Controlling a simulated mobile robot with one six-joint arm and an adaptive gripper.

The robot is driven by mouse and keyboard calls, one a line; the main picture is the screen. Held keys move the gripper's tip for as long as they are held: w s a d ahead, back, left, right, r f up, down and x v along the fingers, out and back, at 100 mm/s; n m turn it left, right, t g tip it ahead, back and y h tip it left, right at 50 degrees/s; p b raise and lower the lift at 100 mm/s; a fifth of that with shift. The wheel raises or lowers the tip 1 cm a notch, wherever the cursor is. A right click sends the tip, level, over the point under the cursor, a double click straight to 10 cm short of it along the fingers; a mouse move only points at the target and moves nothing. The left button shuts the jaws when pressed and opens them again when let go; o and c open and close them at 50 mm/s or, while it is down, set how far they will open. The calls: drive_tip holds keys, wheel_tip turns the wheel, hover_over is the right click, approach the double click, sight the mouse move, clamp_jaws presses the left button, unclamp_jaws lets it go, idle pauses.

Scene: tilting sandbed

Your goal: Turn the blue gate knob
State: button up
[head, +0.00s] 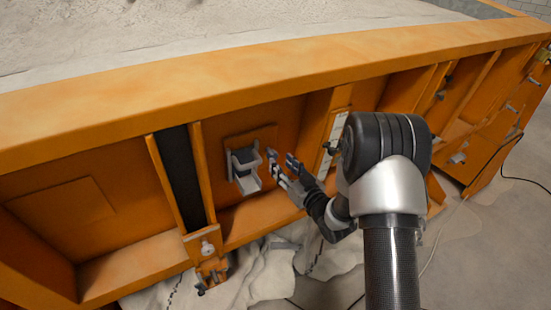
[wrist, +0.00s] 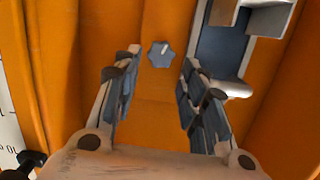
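The blue gate knob (wrist: 160,54) is a small blue-grey lobed knob with a white pointer mark, on the orange panel in the wrist view. The pointer tilts slightly right of upright. My gripper (wrist: 162,60) is open, with a finger on each side of the knob in the picture. I cannot tell whether either fingertip touches it. In the head view my gripper (head: 280,156) is at the orange side wall, just right of the grey gate housing (head: 246,168). I cannot make out the knob in the head view.
The grey gate housing with its pale spout (wrist: 232,87) is close to the right finger. A white scale strip (head: 334,138) stands on the wall to the right. Orange ribs (head: 202,176) divide the wall. The orange top rail (head: 240,72) runs above, with sand (head: 190,32) behind it.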

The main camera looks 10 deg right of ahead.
sight(274, 156)
drive_tip(key=x, duration=0.5)
drive_tip(key=shift+w, duration=0.1)
drive_tip(key=shift+c, duration=0.6)
drive_tip(key=c, duration=0.7)
